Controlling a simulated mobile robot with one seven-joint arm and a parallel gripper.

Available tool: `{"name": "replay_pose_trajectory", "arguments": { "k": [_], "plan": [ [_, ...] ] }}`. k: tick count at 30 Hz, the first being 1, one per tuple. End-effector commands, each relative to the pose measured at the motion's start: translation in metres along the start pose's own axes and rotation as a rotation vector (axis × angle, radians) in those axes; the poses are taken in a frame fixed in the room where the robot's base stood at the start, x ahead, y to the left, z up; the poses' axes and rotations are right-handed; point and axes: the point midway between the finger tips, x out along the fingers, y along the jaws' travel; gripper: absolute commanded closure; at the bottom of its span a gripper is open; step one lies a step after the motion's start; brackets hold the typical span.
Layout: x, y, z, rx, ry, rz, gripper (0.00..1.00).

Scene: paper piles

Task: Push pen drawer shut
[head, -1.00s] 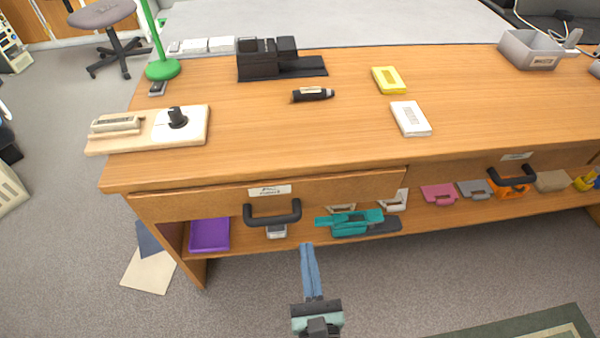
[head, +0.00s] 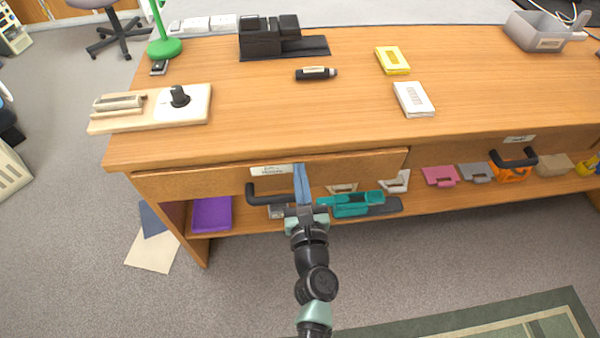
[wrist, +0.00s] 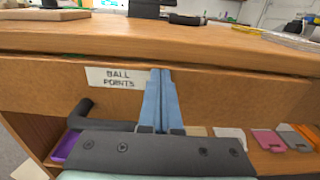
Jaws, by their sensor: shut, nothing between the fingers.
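The pen drawer (head: 360,165) is the left wooden drawer under the desk top. Its label (wrist: 118,78) reads "BALL POINTS" in the wrist view. Its front stands at most a little proud of the desk edge; I cannot tell whether it is fully closed. Its black handle (head: 262,196) is partly hidden by my gripper (head: 299,168). My gripper is shut and empty, its blue fingers together. In the wrist view the fingertips (wrist: 161,72) are against or just before the drawer front, right of the label. Contact is not clear.
The desk top (head: 240,115) above holds a beige tray (head: 140,108), a black stand and small boxes. An open shelf below holds a purple tray (head: 211,214) and a teal item (head: 352,204) close to my gripper. Another drawer handle (head: 514,160) is at right.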

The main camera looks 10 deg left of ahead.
Motion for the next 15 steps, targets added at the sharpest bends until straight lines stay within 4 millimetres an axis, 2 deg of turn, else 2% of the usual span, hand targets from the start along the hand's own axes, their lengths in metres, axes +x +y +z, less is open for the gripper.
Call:
{"name": "replay_pose_trajectory", "arguments": {
  "k": [11,15],
  "plan": [
    [0.0022,-0.0001,0.0002,-0.001,0.000,0.000,1.00],
    [0.0105,-0.0005,-0.0001,0.001,-0.002,-0.001,1.00]
  ]
}}
